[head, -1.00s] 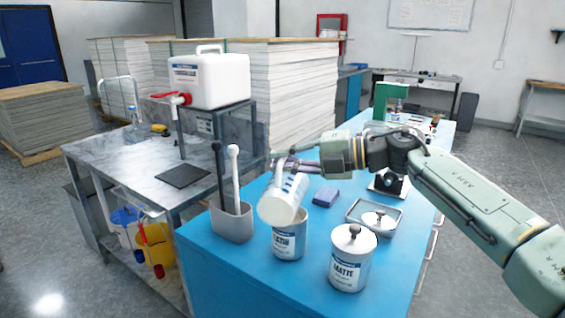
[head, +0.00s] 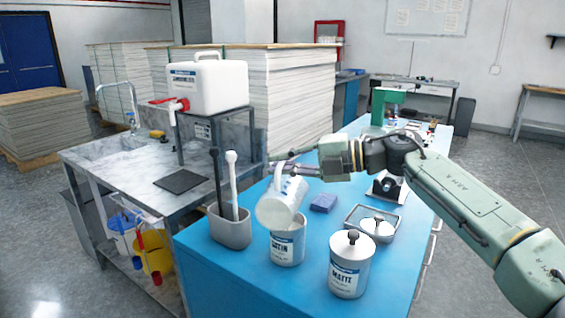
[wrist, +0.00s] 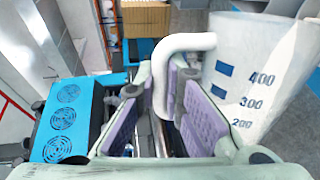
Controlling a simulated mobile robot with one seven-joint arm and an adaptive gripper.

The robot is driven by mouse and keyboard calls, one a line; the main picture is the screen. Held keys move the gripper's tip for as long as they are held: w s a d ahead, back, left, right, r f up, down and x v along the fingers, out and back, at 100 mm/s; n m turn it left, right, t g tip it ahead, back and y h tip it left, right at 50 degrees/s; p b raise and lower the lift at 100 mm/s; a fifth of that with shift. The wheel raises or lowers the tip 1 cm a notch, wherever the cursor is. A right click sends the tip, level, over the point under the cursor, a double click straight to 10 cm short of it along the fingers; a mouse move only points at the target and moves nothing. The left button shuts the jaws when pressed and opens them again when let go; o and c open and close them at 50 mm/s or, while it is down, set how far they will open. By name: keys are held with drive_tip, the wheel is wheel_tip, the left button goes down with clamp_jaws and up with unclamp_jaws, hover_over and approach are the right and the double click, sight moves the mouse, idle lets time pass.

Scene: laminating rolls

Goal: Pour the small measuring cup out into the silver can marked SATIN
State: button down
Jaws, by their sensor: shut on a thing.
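The small measuring cup (head: 287,192) is white with blue marks and is tipped over the silver SATIN can (head: 287,250), its mouth facing down and to the left. My gripper (head: 288,168) is shut on its handle. In the wrist view, the white handle (wrist: 180,45) sits between my purple-padded fingers (wrist: 172,105), and the cup (wrist: 262,85) shows its 200, 300 and 400 marks at right. The can stands upright on the blue bench and its top is partly hidden behind the cup. I cannot tell whether liquid is flowing or left in the cup.
A lidded MATTE can (head: 350,268) stands close right of the SATIN can. A grey holder (head: 231,229) with two upright tools stands at left. The front right bench is clear.

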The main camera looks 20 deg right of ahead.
drive_tip(key=shift+w, duration=0.1)
idle(0.3)
drive_tip(key=shift+w+d+r+m, duration=0.3)
drive_tip(key=shift+w+d+m, duration=0.3)
drive_tip(key=shift+w+m, duration=0.25)
idle(0.9)
drive_tip(key=shift+w+d+r+m+g, duration=0.1)
drive_tip(key=shift+w+d+m+g, duration=0.05)
drive_tip(key=shift+w+d+m, duration=0.3)
drive_tip(key=shift+w+d+r+m+g, duration=0.1)
drive_tip(key=shift+w+d+m+g, duration=0.1)
drive_tip(key=shift+w, duration=0.3)
drive_tip(key=shift+s+a+f, duration=0.1)
idle(2.7)
drive_tip(key=shift+s+a+r+n+b, duration=0.15)
drive_tip(key=shift+s+a+n+b, duration=0.3)
drive_tip(key=shift+b, duration=0.5)
drive_tip(key=shift+s+a+r+n+b, duration=0.1)
drive_tip(key=shift+s+a+n+b, duration=0.15)
drive_tip(key=shift+s+n+b, duration=0.5)
drive_tip(key=shift+s+a+r+b, duration=0.2)
drive_tip(key=shift+s+a+b, duration=0.1)
drive_tip(key=shift+b, duration=0.5)
